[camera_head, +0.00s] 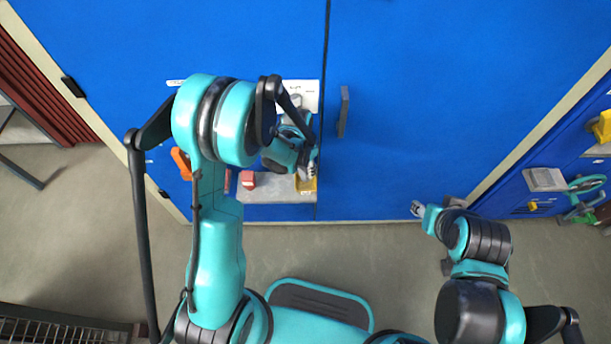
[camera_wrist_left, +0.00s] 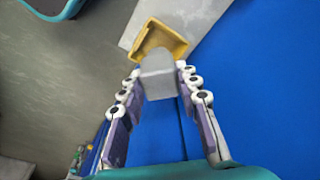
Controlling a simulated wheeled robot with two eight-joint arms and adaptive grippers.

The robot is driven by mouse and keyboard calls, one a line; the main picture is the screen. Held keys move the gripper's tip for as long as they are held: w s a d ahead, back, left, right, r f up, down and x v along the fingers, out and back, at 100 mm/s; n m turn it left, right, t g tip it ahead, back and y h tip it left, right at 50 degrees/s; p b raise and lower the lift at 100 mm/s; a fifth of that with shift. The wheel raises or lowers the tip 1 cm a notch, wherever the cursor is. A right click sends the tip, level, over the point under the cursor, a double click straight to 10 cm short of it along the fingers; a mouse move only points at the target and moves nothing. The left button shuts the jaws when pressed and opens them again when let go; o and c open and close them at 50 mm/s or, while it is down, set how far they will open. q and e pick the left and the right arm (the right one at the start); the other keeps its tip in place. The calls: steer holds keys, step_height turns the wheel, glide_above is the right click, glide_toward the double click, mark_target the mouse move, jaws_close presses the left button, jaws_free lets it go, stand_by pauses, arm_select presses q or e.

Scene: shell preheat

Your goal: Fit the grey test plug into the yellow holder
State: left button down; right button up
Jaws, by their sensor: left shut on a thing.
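In the left wrist view the grey test plug (camera_wrist_left: 158,80) is a plain grey block between the fingertips of my left gripper (camera_wrist_left: 158,84), which is shut on it. The yellow holder (camera_wrist_left: 166,37) is just beyond the plug, on a pale shelf. The plug's far end overlaps the holder's near side; I cannot tell whether it is inside the holder or only in front of it. In the head view the holder (camera_head: 306,185) shows just below my left gripper (camera_head: 309,170), and the plug is too small to make out. My right gripper (camera_head: 418,208) is away to the right, its jaws unclear.
The grey shelf (camera_head: 275,190) carries a red block (camera_head: 248,180) left of the holder. An orange handle (camera_head: 181,163) is farther left on the blue cabinet front. A grey door handle (camera_head: 344,111) stands out to the right. The floor in front is clear.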

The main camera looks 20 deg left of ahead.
mark_target(305, 175)
arm_select(q)
steer(key=shift+f+b, duration=1)
steer(key=shift+f, duration=0.95)
steer(key=shift+f, duration=0.35)
steer(key=c, duration=1.1)
jaws_free()
